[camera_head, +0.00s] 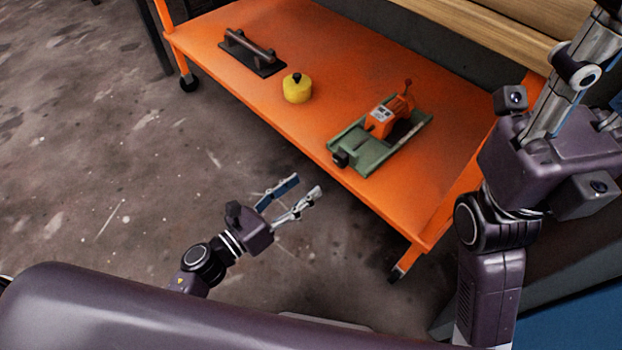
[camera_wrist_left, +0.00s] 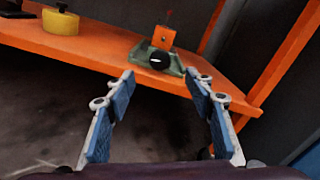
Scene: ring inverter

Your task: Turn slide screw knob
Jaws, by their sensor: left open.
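The slide screw knob (camera_head: 340,158) is a small black knob at the near end of a green slide base (camera_head: 374,155) on the orange cart. An orange unit (camera_head: 388,117) with a small lever sits on the base. In the left wrist view the knob (camera_wrist_left: 159,60) faces me, beyond the fingers. My left gripper (camera_head: 307,186) is open and empty, in front of the cart's near edge and apart from the knob. In the left wrist view its blue finger pads (camera_wrist_left: 162,88) stand wide apart. My right arm is at the right of the head view; its fingertips are out of view.
The orange cart top (camera_head: 330,70) also holds a yellow round object (camera_head: 297,88) with a black top and a dark plate with a bar handle (camera_head: 250,54). Wooden boards (camera_head: 490,32) lie behind. The floor left of the cart is clear.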

